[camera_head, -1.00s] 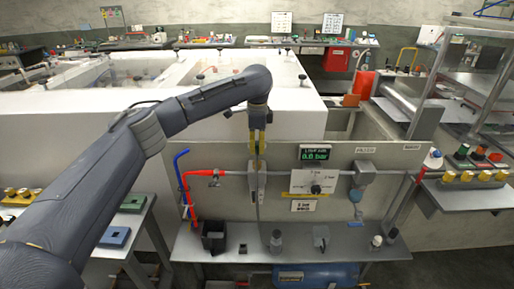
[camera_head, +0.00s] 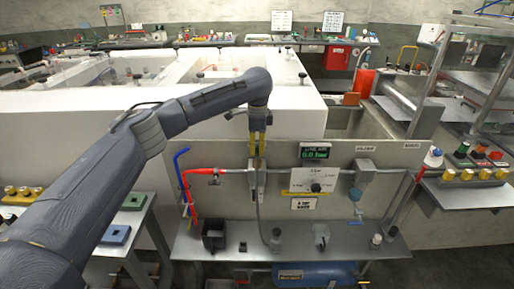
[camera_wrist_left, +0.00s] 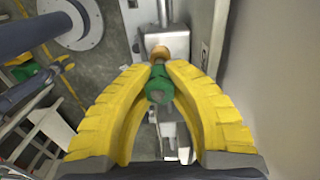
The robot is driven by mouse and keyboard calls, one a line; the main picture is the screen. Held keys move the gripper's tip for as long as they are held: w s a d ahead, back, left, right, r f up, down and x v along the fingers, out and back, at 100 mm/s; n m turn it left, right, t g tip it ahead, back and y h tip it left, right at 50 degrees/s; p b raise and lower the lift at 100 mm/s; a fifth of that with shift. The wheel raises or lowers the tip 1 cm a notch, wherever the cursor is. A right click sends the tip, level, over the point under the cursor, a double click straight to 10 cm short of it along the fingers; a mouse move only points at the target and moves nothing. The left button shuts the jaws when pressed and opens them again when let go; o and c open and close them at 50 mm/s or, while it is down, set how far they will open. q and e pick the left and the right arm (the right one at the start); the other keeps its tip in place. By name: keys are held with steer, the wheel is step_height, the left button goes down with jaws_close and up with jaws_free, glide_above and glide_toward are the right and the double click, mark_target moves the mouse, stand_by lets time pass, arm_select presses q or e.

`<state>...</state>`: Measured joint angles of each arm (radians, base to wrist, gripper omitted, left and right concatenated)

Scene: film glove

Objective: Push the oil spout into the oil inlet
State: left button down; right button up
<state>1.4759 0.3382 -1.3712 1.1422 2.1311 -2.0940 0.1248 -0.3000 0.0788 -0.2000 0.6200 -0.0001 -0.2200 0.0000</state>
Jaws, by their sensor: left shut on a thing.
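My left gripper (camera_head: 257,150) points down at the grey panel of the bench, left of the pressure display. In the left wrist view its yellow fingers (camera_wrist_left: 160,78) are shut on a green cylindrical piece (camera_wrist_left: 158,88), which I take to be the oil spout. A brass-coloured ring (camera_wrist_left: 159,54) lies just beyond the green piece, in front of a metal block (camera_wrist_left: 172,38); it may be the oil inlet. I cannot tell whether the green piece and the ring touch or how deep one sits in the other. The fingers hide part of both. My right gripper is not in view.
A red pipe (camera_head: 205,172) and a blue pipe (camera_head: 180,172) run left of the gripper.

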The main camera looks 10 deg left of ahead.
mark_target(258, 145)
arm_select(q)
steer(key=shift+f, duration=0.95)
steer(key=c, duration=1.3)
jaws_free()
steer(key=shift+c, duration=0.2)
step_height(258, 145, up, 12)
steer(key=shift+f, duration=0.1)
steer(key=shift+d, duration=0.15)
